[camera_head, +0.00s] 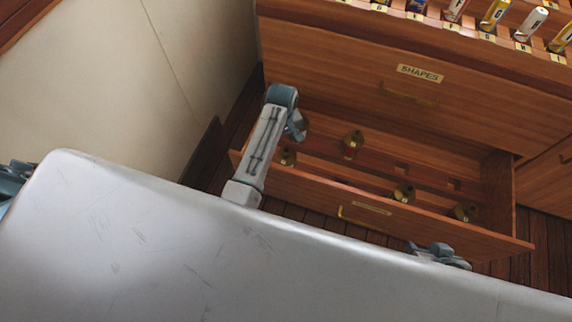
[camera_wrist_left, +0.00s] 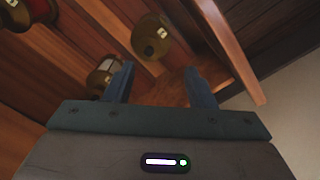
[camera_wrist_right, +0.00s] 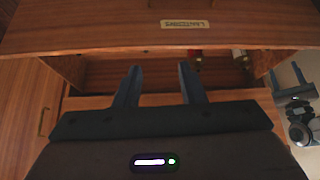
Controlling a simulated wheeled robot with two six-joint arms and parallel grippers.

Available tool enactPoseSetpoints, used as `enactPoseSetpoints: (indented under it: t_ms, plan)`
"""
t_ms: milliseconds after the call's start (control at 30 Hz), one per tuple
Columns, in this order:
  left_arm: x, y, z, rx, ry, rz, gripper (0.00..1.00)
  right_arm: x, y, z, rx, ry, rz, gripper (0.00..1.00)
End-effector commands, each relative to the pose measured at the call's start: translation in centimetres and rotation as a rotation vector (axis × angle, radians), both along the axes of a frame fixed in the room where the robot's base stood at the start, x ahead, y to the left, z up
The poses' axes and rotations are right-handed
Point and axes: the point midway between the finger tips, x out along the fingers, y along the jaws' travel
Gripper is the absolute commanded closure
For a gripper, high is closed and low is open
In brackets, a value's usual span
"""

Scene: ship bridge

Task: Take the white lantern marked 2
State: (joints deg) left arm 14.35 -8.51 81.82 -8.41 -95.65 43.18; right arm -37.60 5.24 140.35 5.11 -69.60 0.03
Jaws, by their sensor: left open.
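Several lanterns with brass tops stand in the open drawer. One (camera_head: 353,143) has a red body. Another (camera_head: 287,155) is just below my left gripper (camera_head: 297,127). In the left wrist view, one brass-topped lantern (camera_wrist_left: 150,36) is just beyond the open, empty fingers, and another (camera_wrist_left: 104,76) is by the left finger. Their number tags are too small to read surely. In the right wrist view, a white-bodied lantern (camera_wrist_right: 239,58) shows in the drawer beside a red one (camera_wrist_right: 196,60); whether the white one is marked 2 cannot be told. My right gripper (camera_wrist_right: 158,75) is open and empty outside the drawer.
The open drawer's front (camera_head: 420,221) faces me. A shut drawer labelled SHAPES (camera_head: 420,74) is above it. Labelled cylinders (camera_head: 494,14) stand on top of the cabinet. A pale wall (camera_head: 130,85) is on the left.

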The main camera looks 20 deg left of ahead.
Motion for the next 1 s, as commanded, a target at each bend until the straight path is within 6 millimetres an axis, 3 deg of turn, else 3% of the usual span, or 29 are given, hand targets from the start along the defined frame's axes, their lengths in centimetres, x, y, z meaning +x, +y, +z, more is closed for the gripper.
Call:
enactPoseSetpoints:
  t_ms: [133, 400, 567, 833, 1000]
  plan:
    - [0.9, -0.6, -0.9, 0.0, 0.013, 0.019, 0.5, 0.1, 0.2, -0.3, 0.009, -0.013, -0.001, 0.64]
    - [1.0, -0.6, -5.0, -0.002, 0.013, 0.02, 0.5, 0.7, 0.9, -1.1, 0.051, -0.093, -0.007, 0.64]
    - [1.1, -0.6, -6.0, -0.002, 0.011, 0.019, 0.5, 0.9, 1.1, -1.2, 0.064, -0.118, -0.01, 0.64]
    - [2.2, -0.4, -9.8, -0.001, 0.013, 0.018, 0.5, 1.5, 1.8, -2.1, 0.123, -0.228, -0.028, 0.64]
    - [2.2, -0.4, -10.8, -0.002, 0.011, 0.019, 0.5, 1.7, 1.9, -2.0, 0.138, -0.263, -0.036, 0.64]
